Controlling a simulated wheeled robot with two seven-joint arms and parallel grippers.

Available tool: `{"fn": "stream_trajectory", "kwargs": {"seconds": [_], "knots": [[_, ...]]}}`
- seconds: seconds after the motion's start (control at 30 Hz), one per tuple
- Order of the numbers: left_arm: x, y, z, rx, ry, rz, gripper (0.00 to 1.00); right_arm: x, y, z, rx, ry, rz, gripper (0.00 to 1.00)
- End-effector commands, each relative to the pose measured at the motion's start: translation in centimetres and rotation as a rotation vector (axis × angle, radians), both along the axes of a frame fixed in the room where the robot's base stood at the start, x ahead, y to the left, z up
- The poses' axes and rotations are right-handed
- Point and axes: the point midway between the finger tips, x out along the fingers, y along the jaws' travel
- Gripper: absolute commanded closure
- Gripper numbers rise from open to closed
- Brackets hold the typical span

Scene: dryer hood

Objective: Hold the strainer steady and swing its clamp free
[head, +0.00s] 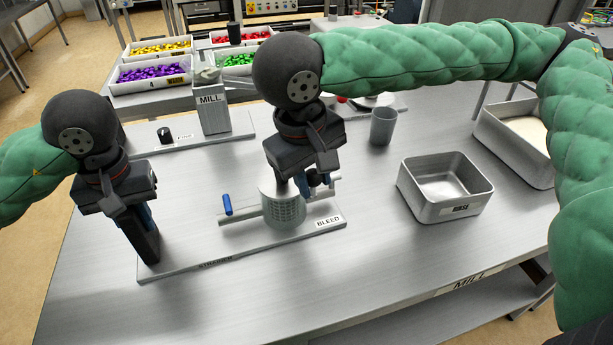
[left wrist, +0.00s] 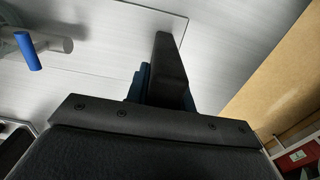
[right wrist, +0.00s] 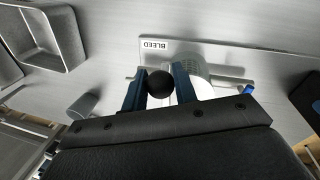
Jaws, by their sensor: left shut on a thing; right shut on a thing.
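The strainer (head: 283,212) is a grey perforated cup with a pale top on a horizontal pipe. It stands on a flat base plate (head: 190,262) marked STRAINER and BLEED. A blue handle (head: 227,204) stands at the pipe's left end; it also shows in the left wrist view (left wrist: 27,51). My left gripper (head: 149,255) points down at the plate's left end and is shut, apparently on the plate's edge; its fingers hide the contact. My right gripper (head: 305,187) is beside the strainer, shut on a round black knob (right wrist: 160,83) that shows between its fingers. The strainer is partly hidden behind it.
A metal RINSE tray (head: 445,205) and a grey cup (head: 383,126) stand to the right. The mill (head: 211,105) and a small black knob (head: 165,135) are behind. Bins of coloured pieces (head: 150,75) are further back. The front of the table is clear.

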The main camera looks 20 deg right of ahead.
Motion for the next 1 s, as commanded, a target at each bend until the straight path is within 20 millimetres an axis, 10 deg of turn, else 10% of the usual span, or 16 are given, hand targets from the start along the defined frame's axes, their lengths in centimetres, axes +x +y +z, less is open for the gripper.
{"fn": "stream_trajectory", "kwargs": {"seconds": [1.0], "knots": [[-0.1, 0.0, -0.4, 0.003, 0.006, -0.003, 1.0, 5.4, -8.7, -0.2, 0.002, -0.002, 0.876, 1.0]]}}
